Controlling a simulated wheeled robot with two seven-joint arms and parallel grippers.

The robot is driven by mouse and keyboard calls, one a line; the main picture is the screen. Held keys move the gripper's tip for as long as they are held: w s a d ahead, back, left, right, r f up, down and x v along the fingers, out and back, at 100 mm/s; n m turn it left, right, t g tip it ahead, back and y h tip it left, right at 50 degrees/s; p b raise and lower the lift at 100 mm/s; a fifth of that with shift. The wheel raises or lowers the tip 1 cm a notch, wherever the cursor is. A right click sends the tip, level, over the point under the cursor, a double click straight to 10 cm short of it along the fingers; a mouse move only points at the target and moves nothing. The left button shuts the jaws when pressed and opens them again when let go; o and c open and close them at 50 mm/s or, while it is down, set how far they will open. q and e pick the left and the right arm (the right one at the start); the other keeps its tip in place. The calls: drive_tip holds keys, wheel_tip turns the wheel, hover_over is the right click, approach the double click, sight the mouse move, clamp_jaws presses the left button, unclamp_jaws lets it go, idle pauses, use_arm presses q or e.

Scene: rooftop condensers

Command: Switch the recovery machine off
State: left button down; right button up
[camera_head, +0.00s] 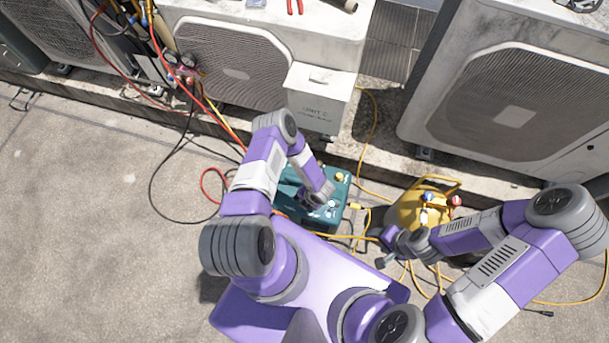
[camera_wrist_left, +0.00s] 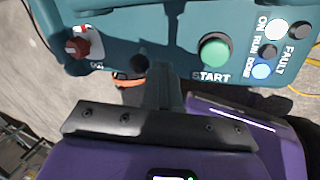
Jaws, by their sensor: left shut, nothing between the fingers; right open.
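The teal recovery machine (camera_head: 290,187) stands on the ground in front of the condensers, partly hidden by my left arm. In the left wrist view its panel (camera_wrist_left: 150,20) shows a red rotary switch (camera_wrist_left: 78,47) on a white plate at the left. A green START button (camera_wrist_left: 214,52) is at the middle right. A white lamp (camera_wrist_left: 276,28) and a blue lamp (camera_wrist_left: 262,71) look lit; two others are dark. My left gripper (camera_wrist_left: 162,75) is shut and empty, its fingers at the panel's edge between switch and button; contact is unclear. My right gripper (camera_head: 384,252) is open beside the yellow cylinder.
The yellow cylinder (camera_head: 408,213) stands right of the machine, with yellow hoses around it. A grey-white box (camera_head: 318,100) stands behind the machine. Condensers (camera_head: 510,95) line the back. Red and black hoses (camera_head: 165,180) lie to the left.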

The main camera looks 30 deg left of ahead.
sight(295, 197)
use_arm(q)
drive_tip(key=shift+s+a+r+h+p, duration=0.2)
drive_tip(key=shift+a+r+h+p, duration=0.35)
drive_tip(key=shift+p, duration=0.25)
drive_tip(key=shift+s+a+r+t+h+p, duration=0.15)
drive_tip(key=shift+a+t+h+p, duration=0.25)
drive_tip(key=shift+a+h, duration=0.55)
drive_tip(key=shift+h, duration=0.3)
drive_tip(key=shift+s+a+t+h, duration=0.2)
drive_tip(key=shift+a+t+h, duration=0.1)
drive_tip(key=shift+a+h, duration=0.65)
drive_tip(key=shift+d+r+h, duration=0.1)
drive_tip(key=shift+d+h, duration=0.15)
drive_tip(key=shift+p+v, duration=0.8)
drive_tip(key=shift+v, duration=0.05)
drive_tip(key=shift+w+d, duration=0.1)
drive_tip(key=shift+d, duration=0.05)
